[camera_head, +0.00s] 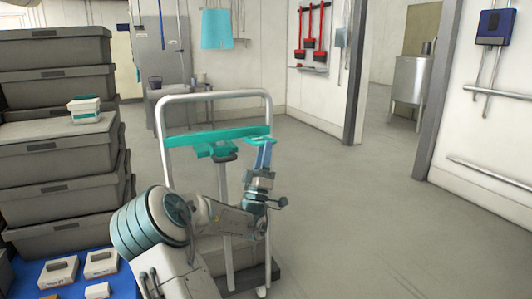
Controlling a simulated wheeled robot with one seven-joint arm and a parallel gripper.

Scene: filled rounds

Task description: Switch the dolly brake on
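The dolly stands upright in front of me, with a pale grey tubular handle frame (212,96) and a teal crossbar (195,138). A teal bracket with a dark lever-like end (222,157) sits just below the crossbar; I cannot tell for sure that it is the brake. The dolly's dark base (285,272) shows low behind my arm, with much of it hidden. My gripper (263,152) is raised near the right end of the crossbar, right of the bracket. Whether it touches the frame, and whether its fingers are open, I cannot tell.
Stacked grey crates (55,90) stand at the left, with a small white and green box (84,110) on them. A blue surface (120,284) with several pale blocks lies at lower left. The floor (400,230) on the right is clear, up to a door post (440,95).

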